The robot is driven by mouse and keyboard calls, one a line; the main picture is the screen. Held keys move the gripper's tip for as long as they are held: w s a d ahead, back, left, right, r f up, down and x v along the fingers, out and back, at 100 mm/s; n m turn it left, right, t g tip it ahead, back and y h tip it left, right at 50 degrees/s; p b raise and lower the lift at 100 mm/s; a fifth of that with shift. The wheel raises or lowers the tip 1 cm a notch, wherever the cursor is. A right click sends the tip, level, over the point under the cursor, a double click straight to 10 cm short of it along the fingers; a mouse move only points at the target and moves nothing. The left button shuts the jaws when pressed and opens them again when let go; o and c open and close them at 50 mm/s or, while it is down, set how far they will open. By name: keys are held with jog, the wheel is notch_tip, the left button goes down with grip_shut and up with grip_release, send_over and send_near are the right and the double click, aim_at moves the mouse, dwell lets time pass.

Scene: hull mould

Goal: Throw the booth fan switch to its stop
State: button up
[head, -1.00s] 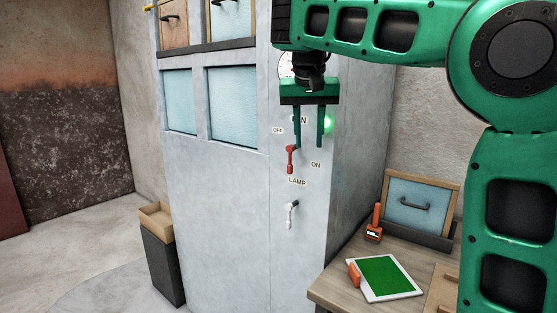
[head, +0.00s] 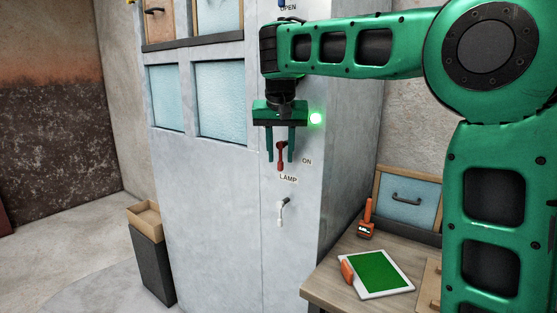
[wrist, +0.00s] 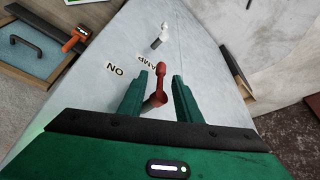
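The red switch lever (head: 281,165) is on the pale cabinet front, its handle hanging down, below the green light and above the LAMP label. My gripper (head: 280,160) is in front of it, pointing down, with one finger on each side of the lever. In the wrist view the red lever (wrist: 161,84) stands between the two open fingers (wrist: 158,76), with a visible gap on at least the left side. Whether either finger touches it I cannot tell. The ON label (head: 307,161) is right of the lever.
A white lamp lever (head: 281,211) is lower on the same panel. A green light (head: 315,118) glows right of my gripper. A wooden bench (head: 325,290) at the right holds a tablet (head: 375,272) and an orange-handled tool (head: 367,218). A dark bin (head: 153,268) stands at left.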

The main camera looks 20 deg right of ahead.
jog(key=shift+x, duration=0.9)
grip_shut()
jog(key=shift+a, duration=0.1)
